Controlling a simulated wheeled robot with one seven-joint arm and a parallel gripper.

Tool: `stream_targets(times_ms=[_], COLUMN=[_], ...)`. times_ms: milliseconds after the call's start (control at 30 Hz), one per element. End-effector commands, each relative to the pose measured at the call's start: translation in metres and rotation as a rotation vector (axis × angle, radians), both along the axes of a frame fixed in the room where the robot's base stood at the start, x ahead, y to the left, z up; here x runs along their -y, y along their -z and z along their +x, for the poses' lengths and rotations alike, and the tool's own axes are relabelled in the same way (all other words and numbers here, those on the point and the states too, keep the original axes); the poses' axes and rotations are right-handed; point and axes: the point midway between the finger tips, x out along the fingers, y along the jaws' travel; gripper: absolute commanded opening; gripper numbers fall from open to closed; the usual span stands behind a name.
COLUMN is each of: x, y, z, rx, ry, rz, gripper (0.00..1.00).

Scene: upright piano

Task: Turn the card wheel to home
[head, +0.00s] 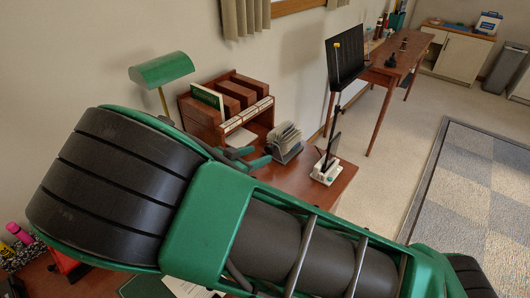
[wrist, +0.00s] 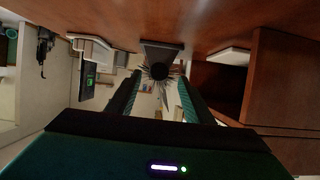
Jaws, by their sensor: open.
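The card wheel (head: 286,143) is a grey rotary file with a fan of pale cards, standing on the brown desk in the head view. In the wrist view the card wheel (wrist: 146,71) shows nearly end-on, with a round dark knob (wrist: 157,70) at its middle. My gripper (head: 252,157) is just left of the wheel in the head view, its green-tipped fingers apart. In the wrist view my gripper (wrist: 158,80) is open, with the knob framed between the fingertips. I cannot tell whether the fingers touch it. The wheel's home mark cannot be made out.
A wooden desk organizer (head: 222,102) stands behind my gripper, beside a green lamp (head: 161,69). A white-based stand (head: 326,172) is right of the wheel on the desk (head: 303,184). My arm covers much of the front desk. Open carpet lies to the right.

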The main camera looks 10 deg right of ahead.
Motion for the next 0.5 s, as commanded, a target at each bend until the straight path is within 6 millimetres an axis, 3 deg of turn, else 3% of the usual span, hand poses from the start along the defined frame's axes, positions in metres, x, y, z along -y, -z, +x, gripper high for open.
stream_targets(times_ms=[200,500], x=[0.025,0.037], y=[0.013,0.02], z=[0.024,0.036], rx=[0.0,0.0], ry=[0.004,0.003], rz=[-0.001,0.0], gripper=[0.47,0.47])
